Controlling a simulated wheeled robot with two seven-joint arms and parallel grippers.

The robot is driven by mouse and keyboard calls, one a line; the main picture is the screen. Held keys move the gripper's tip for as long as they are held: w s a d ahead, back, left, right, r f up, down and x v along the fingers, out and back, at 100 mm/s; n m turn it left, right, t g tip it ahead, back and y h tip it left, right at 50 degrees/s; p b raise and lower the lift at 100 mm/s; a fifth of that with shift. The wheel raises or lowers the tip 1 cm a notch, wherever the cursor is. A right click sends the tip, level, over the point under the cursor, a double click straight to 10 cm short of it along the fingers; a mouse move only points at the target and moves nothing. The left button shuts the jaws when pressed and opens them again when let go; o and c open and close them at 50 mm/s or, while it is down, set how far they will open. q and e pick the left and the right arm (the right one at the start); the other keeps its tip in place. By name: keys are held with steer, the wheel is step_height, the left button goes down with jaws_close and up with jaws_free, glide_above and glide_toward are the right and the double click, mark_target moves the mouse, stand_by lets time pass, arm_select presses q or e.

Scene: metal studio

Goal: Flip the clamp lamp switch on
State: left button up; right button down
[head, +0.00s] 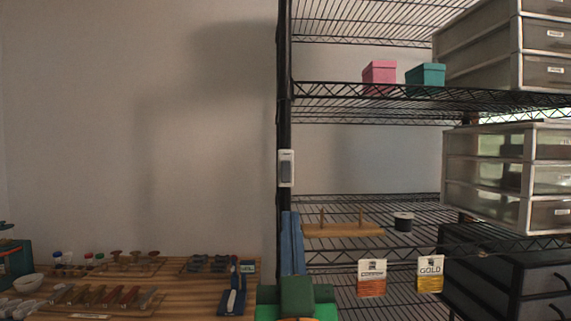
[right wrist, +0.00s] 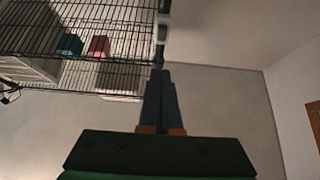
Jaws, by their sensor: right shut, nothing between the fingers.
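A small white switch box with a grey rocker (head: 286,168) is fixed upright on the black front post of the wire shelf. In the right wrist view a pale narrow body, seemingly the switch (right wrist: 161,30), lies just beyond the fingertips. My right gripper (head: 291,215) has blue fingers pointing up, closed together and empty, below the switch with a visible gap in the head view. In the right wrist view its fingers (right wrist: 159,74) also lie side by side. I cannot tell the rocker's position. No lamp head is recognisable. My left gripper is out of view.
The wire shelf (head: 365,90) on the right holds a pink box (head: 379,75), a teal box (head: 425,76), drawer units (head: 503,180) and a wooden peg stand (head: 342,230). A wooden table (head: 185,285) with several small tools is at lower left. The wall left of the post is clear.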

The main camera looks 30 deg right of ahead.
mark_target(286, 171)
steer(key=p+x, duration=0.1)
steer(key=x, duration=0.2)
steer(key=f+p+x, duration=0.1)
steer(key=p+x, duration=0.1)
steer(key=x, duration=0.1)
steer(key=w+p+x, duration=0.1)
steer(key=x, duration=0.3)
steer(key=shift+d+f, duration=0.15)
steer(key=shift+d, duration=0.05)
steer(key=shift+w+d+f+p, duration=0.15)
steer(key=shift+w+d+p, duration=0.2)
steer(key=shift+w, duration=0.15)
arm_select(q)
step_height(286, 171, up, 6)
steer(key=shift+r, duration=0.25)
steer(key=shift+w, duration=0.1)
